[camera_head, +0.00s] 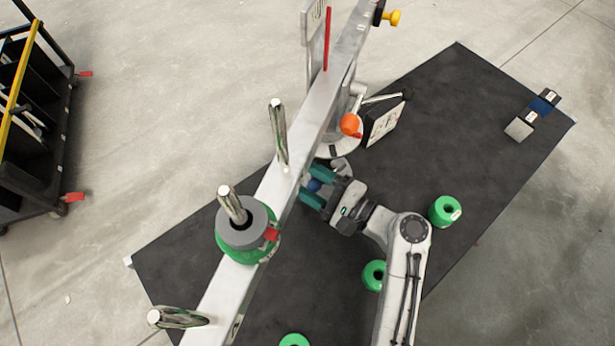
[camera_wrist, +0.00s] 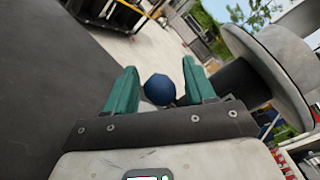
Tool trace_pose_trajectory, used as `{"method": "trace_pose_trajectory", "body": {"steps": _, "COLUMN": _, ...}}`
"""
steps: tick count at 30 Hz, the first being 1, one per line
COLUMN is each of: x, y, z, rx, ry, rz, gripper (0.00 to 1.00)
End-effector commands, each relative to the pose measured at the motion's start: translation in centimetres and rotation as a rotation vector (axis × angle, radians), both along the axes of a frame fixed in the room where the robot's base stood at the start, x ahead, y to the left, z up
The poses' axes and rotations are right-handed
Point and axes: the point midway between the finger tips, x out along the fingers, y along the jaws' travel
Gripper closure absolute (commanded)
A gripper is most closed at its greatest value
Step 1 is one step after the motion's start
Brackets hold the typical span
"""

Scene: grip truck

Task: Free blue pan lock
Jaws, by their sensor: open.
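The blue pan lock shows as a round blue knob (camera_wrist: 159,89) in the wrist view, between the two green fingers of my gripper (camera_wrist: 160,88). In the head view the blue knob (camera_head: 314,185) is partly hidden by my gripper (camera_head: 309,186), beside the metal beam (camera_head: 305,125). My gripper is open, with a finger on each side of the knob. I cannot tell whether either finger touches it.
An orange knob (camera_head: 350,124) and a tilted panel (camera_head: 385,123) stand close behind my gripper. Green ring weights (camera_head: 445,210) lie on the dark mat (camera_head: 460,110). A grey and green weight stack (camera_head: 247,229) sits on a beam peg. A black cart (camera_head: 40,150) stands at left.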

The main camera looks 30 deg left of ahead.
Motion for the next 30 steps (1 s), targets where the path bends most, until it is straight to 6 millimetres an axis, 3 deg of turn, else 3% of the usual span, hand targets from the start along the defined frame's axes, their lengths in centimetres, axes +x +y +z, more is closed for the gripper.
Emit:
{"method": "trace_pose_trajectory", "body": {"steps": 11, "x": 0.06, "y": 0.63, "z": -0.03, "rx": 0.0, "ry": 0.0, "rz": -0.001, "gripper": 0.46}}
{"method": "trace_pose_trajectory", "body": {"steps": 27, "x": 0.02, "y": 0.6, "z": -0.08, "rx": -0.001, "ry": 0.001, "rz": 0.0, "gripper": 0.96}}
{"method": "trace_pose_trajectory", "body": {"steps": 30, "x": 0.02, "y": 0.59, "z": -0.12, "rx": -0.002, "ry": 0.001, "rz": -0.001, "gripper": 1.0}}
